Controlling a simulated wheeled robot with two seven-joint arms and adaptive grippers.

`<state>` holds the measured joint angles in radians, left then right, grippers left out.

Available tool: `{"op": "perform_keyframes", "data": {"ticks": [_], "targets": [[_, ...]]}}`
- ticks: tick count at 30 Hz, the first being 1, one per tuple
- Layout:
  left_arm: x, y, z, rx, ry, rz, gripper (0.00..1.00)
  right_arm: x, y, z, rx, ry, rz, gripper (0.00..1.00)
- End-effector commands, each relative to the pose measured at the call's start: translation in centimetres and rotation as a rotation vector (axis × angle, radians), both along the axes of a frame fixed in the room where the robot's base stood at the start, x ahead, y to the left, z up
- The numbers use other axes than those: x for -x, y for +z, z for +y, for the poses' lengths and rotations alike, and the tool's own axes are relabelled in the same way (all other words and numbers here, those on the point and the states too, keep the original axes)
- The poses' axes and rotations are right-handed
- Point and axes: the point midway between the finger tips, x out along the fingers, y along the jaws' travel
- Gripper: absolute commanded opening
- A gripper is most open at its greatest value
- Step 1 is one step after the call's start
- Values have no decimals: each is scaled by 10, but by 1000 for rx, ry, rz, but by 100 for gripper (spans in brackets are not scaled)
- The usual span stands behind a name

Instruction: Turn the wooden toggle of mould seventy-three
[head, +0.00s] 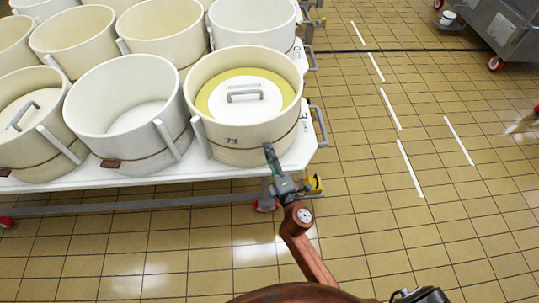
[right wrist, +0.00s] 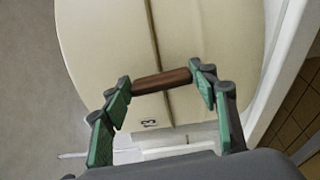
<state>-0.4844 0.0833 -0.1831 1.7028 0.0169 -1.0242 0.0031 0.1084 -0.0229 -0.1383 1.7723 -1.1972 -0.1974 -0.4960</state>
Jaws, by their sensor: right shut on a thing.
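Mould seventy-three (head: 215,125) is a cream round tub with a dark band and its number on the front. It stands at the right front corner of the white cart, with a yellowish mass and a white handled lid (head: 245,98) inside. My right gripper (head: 269,155) is at its front wall, right of the number. In the right wrist view, that gripper (right wrist: 162,79) has its two green-padded fingers at the ends of the brown wooden toggle (right wrist: 161,82), shut on it. The toggle lies across the band. In the head view the gripper hides it. My left gripper is not in view.
The neighbouring mould (head: 120,95) stands close on the left, with its own brown toggle (head: 112,164) low on the front. More moulds crowd the white cart (head: 200,170). The tiled floor to the right is clear up to a grey wheeled vat (head: 500,30).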

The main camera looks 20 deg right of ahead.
Motion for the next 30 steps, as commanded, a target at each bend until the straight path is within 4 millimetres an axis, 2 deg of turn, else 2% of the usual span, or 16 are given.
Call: {"op": "perform_keyframes", "data": {"ticks": [9,22,23,30], "targets": [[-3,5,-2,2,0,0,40,0,-1,-1,-79,-2,0,30],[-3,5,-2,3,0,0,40,0,-1,-1,-88,-2,0,30],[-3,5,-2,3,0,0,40,0,-1,-1,-88,-2,0,55],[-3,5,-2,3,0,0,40,0,-1,-1,-86,-1,-1,72]]}}
